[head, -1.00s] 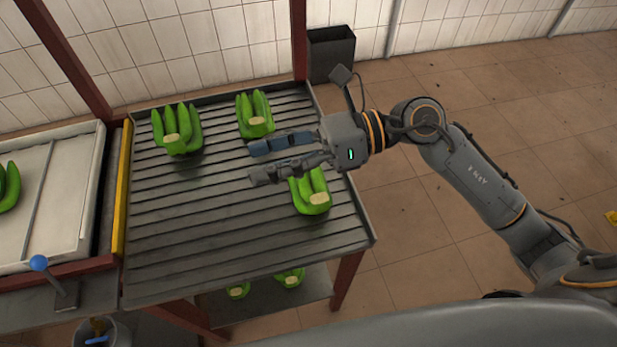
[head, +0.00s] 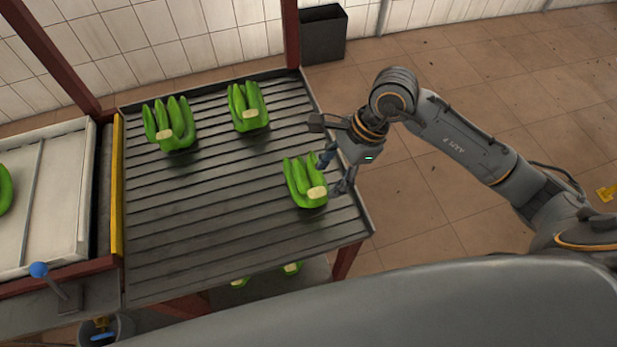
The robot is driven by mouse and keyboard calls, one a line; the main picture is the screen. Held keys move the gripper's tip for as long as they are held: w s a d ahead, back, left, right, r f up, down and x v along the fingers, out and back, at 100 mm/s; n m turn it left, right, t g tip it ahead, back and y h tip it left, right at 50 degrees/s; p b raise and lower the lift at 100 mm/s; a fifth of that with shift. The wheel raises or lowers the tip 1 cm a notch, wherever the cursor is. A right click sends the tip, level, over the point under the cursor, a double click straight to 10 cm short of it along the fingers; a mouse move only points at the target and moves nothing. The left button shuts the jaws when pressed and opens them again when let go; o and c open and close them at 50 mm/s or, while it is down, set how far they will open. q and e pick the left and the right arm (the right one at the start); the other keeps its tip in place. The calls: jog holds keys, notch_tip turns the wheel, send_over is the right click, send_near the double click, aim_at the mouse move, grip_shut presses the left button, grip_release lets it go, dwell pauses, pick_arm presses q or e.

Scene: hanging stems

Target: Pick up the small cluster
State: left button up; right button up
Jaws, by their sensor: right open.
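Three green banana clusters lie on the dark slatted table (head: 200,235). One cluster (head: 302,181) is at the right front, one (head: 248,106) at the back, and one (head: 170,124) at the back left. The back and right front clusters look smaller than the back left one. My right gripper (head: 332,174) is open, its fingers pointing down at the right side of the right front cluster. I cannot tell whether they touch it. My left gripper is not in view.
A white tray (head: 60,190) with a partly visible green cluster (head: 4,189) stands at the left, beyond a yellow rail (head: 117,185). A blue-knobbed lever (head: 39,269) is at the front left. More green fruit (head: 292,268) shows below the table. A dark bin (head: 323,34) stands behind.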

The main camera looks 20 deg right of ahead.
aim_at(317, 192)
jog(key=shift+a+f, duration=0.15)
jog(key=shift+f, duration=0.2)
jog(key=p+x, duration=0.3)
jog(key=x, duration=0.1)
jog(key=shift+a+f, duration=0.1)
jog(key=shift+f, duration=0.55)
jog(key=shift+w, duration=0.1)
grip_shut()
jog(key=shift+r, duration=0.1)
